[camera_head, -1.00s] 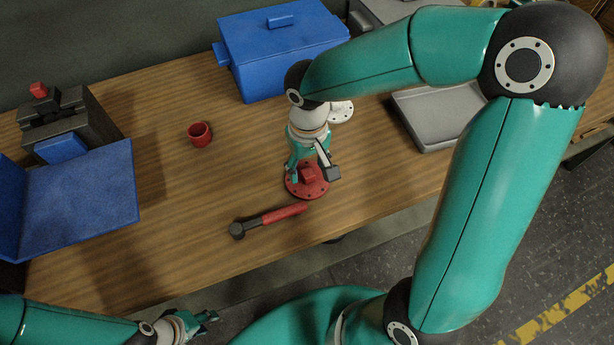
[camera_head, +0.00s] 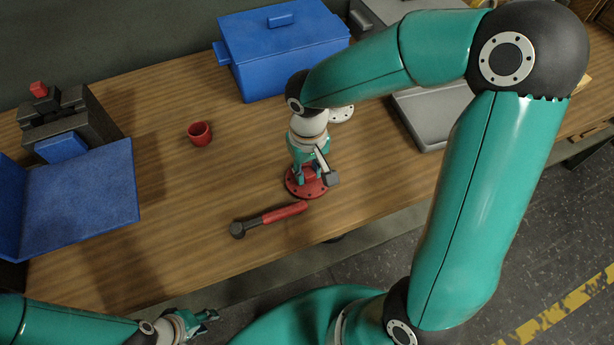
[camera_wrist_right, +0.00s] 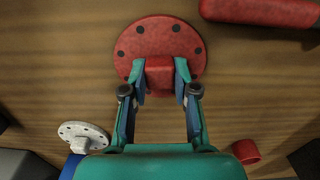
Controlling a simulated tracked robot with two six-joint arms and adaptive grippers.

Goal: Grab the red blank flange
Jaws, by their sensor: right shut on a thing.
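The red blank flange (camera_head: 296,188) is a round red disc with bolt holes and a raised block in the middle. It lies on the wooden bench near its front edge. In the right wrist view the flange (camera_wrist_right: 160,38) is at the top centre. My right gripper (camera_head: 309,176) is over it, with its fingers (camera_wrist_right: 160,78) shut on the raised block, one on each side. My left gripper (camera_head: 208,317) is off the front of the bench at the bottom left. Its jaws look apart, with nothing seen between them.
A red-handled hammer (camera_head: 270,218) lies close in front of the flange. A red cup (camera_head: 199,133) stands at the left. A white flange (camera_head: 341,113) lies behind my right wrist.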

